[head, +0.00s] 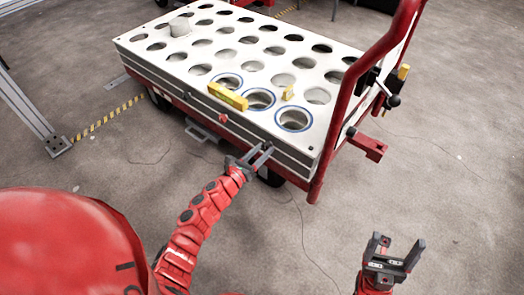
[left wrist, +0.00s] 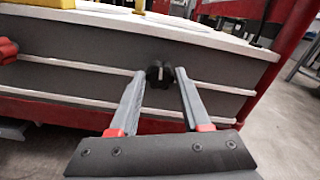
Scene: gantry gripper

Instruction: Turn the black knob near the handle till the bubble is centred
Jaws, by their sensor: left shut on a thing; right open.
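The black knob (left wrist: 160,73) is on the grey side face of the cart, below the white top's edge. My left gripper (head: 265,150) is at this side, near the handle end, with its two fingers on either side of the knob and shut on it. In the head view the fingertips mostly hide the knob. A long yellow spirit level (head: 228,96) and a small yellow level (head: 288,93) lie on the white top; their bubbles are too small to read. The red handle (head: 345,100) rises at the cart's right end. My right gripper (head: 393,256) is open and empty, low at right.
The cart's white top (head: 215,52) has many round holes, several ringed in blue, and a grey cylinder (head: 180,27) at far left. A red knob (left wrist: 8,50) is left of the black one. A black lever (head: 393,101) is by the handle.

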